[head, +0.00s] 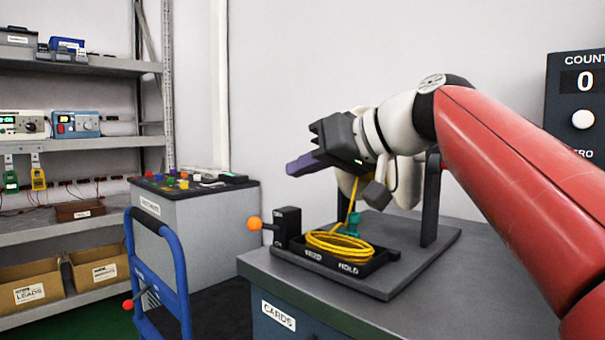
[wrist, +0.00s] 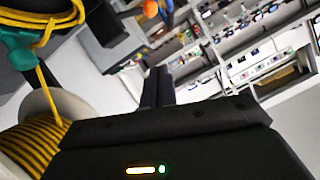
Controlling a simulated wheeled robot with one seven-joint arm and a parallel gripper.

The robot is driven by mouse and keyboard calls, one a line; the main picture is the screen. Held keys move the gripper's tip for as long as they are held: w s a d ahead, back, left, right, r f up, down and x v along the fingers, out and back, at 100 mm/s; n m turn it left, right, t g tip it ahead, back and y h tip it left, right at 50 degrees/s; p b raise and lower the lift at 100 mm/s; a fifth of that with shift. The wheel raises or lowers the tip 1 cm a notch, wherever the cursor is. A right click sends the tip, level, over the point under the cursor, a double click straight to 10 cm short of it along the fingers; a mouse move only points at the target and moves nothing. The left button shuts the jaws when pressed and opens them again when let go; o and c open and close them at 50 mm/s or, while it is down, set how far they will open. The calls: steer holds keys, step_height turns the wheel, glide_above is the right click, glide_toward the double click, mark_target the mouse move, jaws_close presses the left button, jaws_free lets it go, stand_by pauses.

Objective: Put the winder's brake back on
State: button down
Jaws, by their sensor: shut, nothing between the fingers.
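The winder (head: 440,250) stands on a grey cabinet, its spool mostly hidden behind my arm in the head view. In the wrist view the spool (wrist: 35,145) is wound with yellow cord. An orange-knobbed lever (head: 254,223) sticks out left from a black block (head: 288,226) on the winder's base; its small labels are unreadable. The orange knob also shows at the top of the wrist view (wrist: 150,8). My gripper (head: 292,168) is shut and empty, pointing left, above the block and apart from the lever.
Yellow cord (head: 338,243) lies coiled in a black tray marked HOLD and rises past a teal guide (head: 352,222). A blue cart handle (head: 178,270) stands left of the cabinet. A counter (head: 578,105) on the right reads 0. Shelves (head: 85,142) stand at far left.

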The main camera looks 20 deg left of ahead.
glide_above(255, 220)
steer(key=w+d, duration=0.2)
step_height(255, 220, down, 3)
steer(key=shift+s+f+b, duration=0.3)
steer(key=shift+f+b, duration=0.05)
steer(key=shift+f, duration=0.55)
steer(key=shift+s+f+b, duration=0.3)
steer(key=shift+f, duration=0.6)
steer(key=shift+s+a+f+n+t+b, duration=0.2)
steer(key=shift+s+f+n+t+b, duration=0.15)
steer(key=shift+n+b, duration=0.25)
steer(key=shift+s+a+f+n+t+h+b, duration=0.1)
steer(key=shift+s+f+n+t+h+b, duration=0.2)
steer(key=shift+b, duration=0.35)
steer(key=shift+s+a+f+n+t+h+b, duration=0.1)
steer(key=shift+f+n+t+h+b, duration=0.1)
steer(key=shift+f+n+b, duration=0.3)
steer(key=n+b, duration=0.1)
steer(key=f+n+t+b, duration=0.1)
steer(key=b, duration=0.1)
steer(key=shift+s+a+f+t+h, duration=0.1)
steer(key=shift+s+a+t+h, duration=0.15)
steer(key=shift+s+h, duration=0.15)
steer(key=shift+r+p, duration=0.7)
steer(key=shift+r, duration=0.1)
